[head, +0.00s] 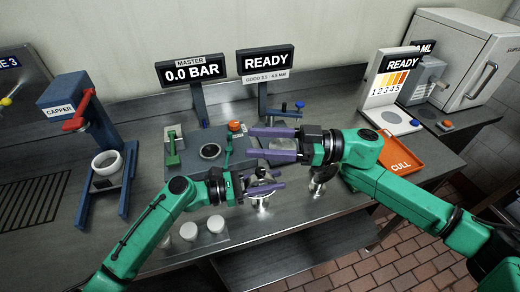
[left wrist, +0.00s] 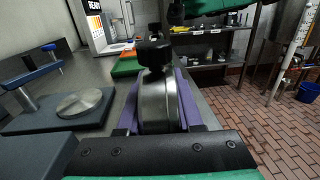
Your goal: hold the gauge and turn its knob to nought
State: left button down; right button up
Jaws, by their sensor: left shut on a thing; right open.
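The gauge (head: 262,196) is a round metal body held above the front part of the bench. In the left wrist view the gauge (left wrist: 158,102) stands edge-on between the purple fingers, with its black knob (left wrist: 153,52) on top. My left gripper (head: 278,187) is shut on it. The gauge's dial is not readable in either view. My right gripper (head: 250,144) is open and empty, its two purple fingers pointing left just behind and above the gauge. The master display (head: 193,70) reads 0.0 BAR.
A second metal fitting (head: 319,184) stands to the right.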

aim_at(265, 174)
jog(key=s+d+f+m+t+h, duration=0.2)
jog(key=s+d+f+m+t, duration=0.4)
jog(key=d+f, duration=0.4)
jog(key=shift+n+t, duration=0.5)
jog(key=shift+t, duration=0.2)
jog(key=x, duration=1.2)
jog(key=shift+w+d, duration=0.2)
jog(key=shift+w, duration=0.15)
grip_shut()
